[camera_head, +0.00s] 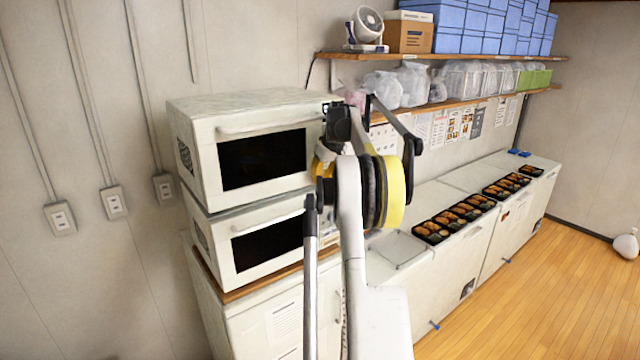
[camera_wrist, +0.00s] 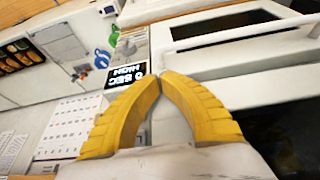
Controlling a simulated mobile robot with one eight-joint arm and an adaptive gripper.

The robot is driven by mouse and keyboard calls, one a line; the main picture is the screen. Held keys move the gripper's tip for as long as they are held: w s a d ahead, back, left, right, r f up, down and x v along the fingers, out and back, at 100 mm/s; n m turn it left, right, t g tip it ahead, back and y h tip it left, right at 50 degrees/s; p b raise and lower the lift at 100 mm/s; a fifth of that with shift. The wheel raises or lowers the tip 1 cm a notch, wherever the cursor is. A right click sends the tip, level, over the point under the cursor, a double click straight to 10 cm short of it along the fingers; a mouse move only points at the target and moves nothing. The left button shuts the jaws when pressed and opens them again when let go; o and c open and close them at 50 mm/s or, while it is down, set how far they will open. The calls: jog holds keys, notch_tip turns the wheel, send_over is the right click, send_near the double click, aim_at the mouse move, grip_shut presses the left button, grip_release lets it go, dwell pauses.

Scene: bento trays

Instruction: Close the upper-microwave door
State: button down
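The upper microwave (camera_head: 248,150) is a white box with a dark window and a white bar handle along the top of its door. It is stacked on the lower microwave (camera_head: 262,245). The upper door (camera_head: 225,135) looks flush with the body, but my arm hides its right end. In the wrist view, which is upside down, the upper microwave's dark window (camera_wrist: 290,140) is at lower right and the lower microwave's handle (camera_wrist: 235,36) is at top. My gripper (camera_wrist: 157,77) has its yellow fingertips together with nothing between them, in front of the microwaves' right side.
A white cabinet (camera_head: 275,315) stands under the microwaves. White chest freezers (camera_head: 455,260) run to the right, with bento trays (camera_head: 430,231) on top. Shelves (camera_head: 450,57) hold blue boxes (camera_head: 480,22) and bags. The wooden floor (camera_head: 545,290) at right is mostly clear.

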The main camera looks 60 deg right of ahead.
jog(key=shift+w+d+n+p, duration=0.2)
jog(key=shift+w+d, duration=0.05)
jog(key=shift+w, duration=0.3)
jog(key=shift+w+d+n+p, duration=0.15)
jog(key=shift+w+d+n, duration=0.05)
jog(key=shift+w, duration=0.35)
